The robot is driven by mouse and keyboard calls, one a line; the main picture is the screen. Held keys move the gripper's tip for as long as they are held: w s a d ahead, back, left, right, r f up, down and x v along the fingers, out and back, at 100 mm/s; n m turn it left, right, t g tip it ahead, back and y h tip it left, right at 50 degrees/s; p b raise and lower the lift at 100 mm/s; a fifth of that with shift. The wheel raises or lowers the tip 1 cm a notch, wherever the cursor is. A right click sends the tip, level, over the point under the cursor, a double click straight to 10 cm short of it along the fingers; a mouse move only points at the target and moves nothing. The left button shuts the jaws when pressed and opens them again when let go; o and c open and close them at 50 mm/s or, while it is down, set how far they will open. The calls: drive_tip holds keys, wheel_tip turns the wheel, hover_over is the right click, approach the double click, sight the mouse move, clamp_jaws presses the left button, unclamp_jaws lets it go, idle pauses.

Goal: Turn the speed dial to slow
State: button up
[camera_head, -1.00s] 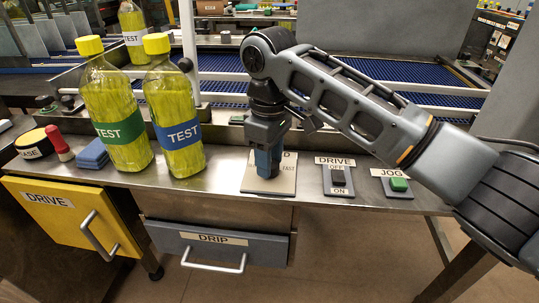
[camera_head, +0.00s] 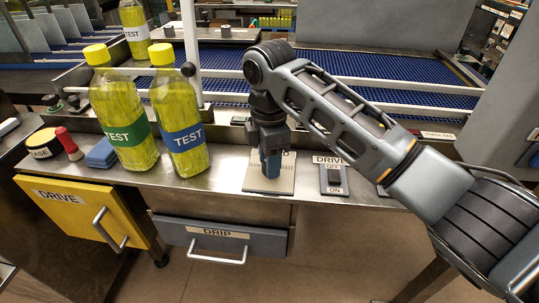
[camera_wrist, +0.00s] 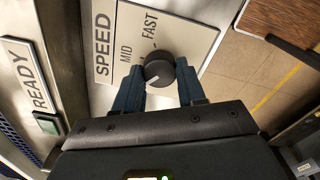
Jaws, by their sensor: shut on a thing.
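The speed dial (camera_wrist: 158,68) is a round black knob with a white pointer mark, on a pale plate (camera_wrist: 186,32) lettered SPEED, MID and FAST. In the wrist view the mark points to the lower left, toward the left finger. No slow label shows; that side of the plate is covered by my gripper. My gripper (camera_wrist: 157,84) is shut on the dial, one blue finger on each side. In the head view my gripper (camera_head: 270,172) points down at the plate (camera_head: 254,182), and its fingers hide the dial.
Yellow bottles with green (camera_head: 123,135) and blue (camera_head: 182,138) labels stand left of the plate. A DRIVE switch (camera_head: 334,178) is on its right. A READY panel (camera_wrist: 25,75) shows in the wrist view. Yellow DRIVE (camera_head: 75,205) and grey DRIP (camera_head: 215,237) drawers are below the counter edge.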

drive_tip(key=shift+n, duration=0.9)
drive_tip(key=o, duration=1.1)
drive_tip(key=shift+c, duration=0.2)
drive_tip(key=shift+r, duration=0.15)
wheel_tip(320, 180, up, 8)
drive_tip(key=shift+f, duration=0.2)
